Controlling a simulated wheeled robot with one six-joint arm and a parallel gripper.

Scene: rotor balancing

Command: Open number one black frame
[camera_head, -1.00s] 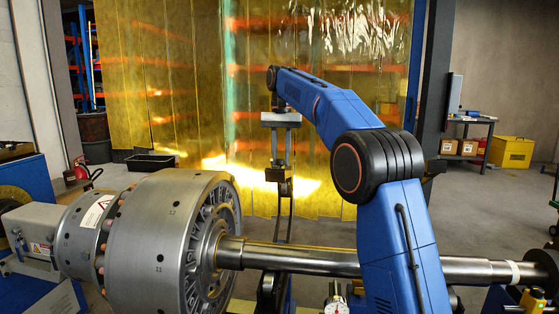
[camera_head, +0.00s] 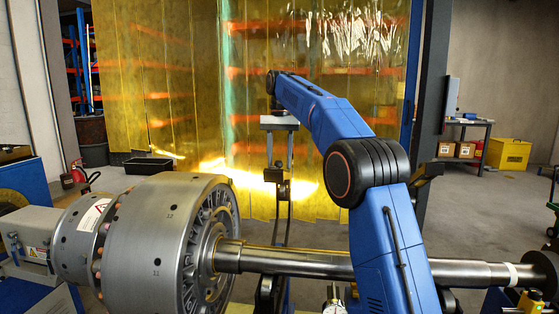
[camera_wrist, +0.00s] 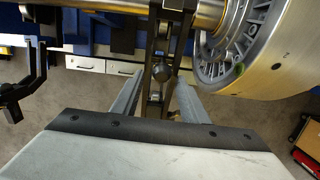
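A tall, narrow black frame (camera_head: 281,212) stands upright behind the rotor shaft in the head view, right of the big grey rotor. A block with a round knob (camera_wrist: 158,74) sits within its upper part in the wrist view. I take this for the number one black frame, though no number is readable. My gripper (camera_head: 279,155) points down over the frame's top. In the wrist view my gripper (camera_wrist: 160,82) has its two fingers apart, one on each side of the frame's upper end. Whether either finger touches it is unclear.
The grey rotor (camera_head: 165,240) fills the lower left, and its steel shaft (camera_head: 300,262) runs right, behind my arm. A yellow curtain (camera_head: 165,95) hangs behind. A dark arm-like part (camera_wrist: 25,85) stands at the wrist view's left. Open floor lies farther right.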

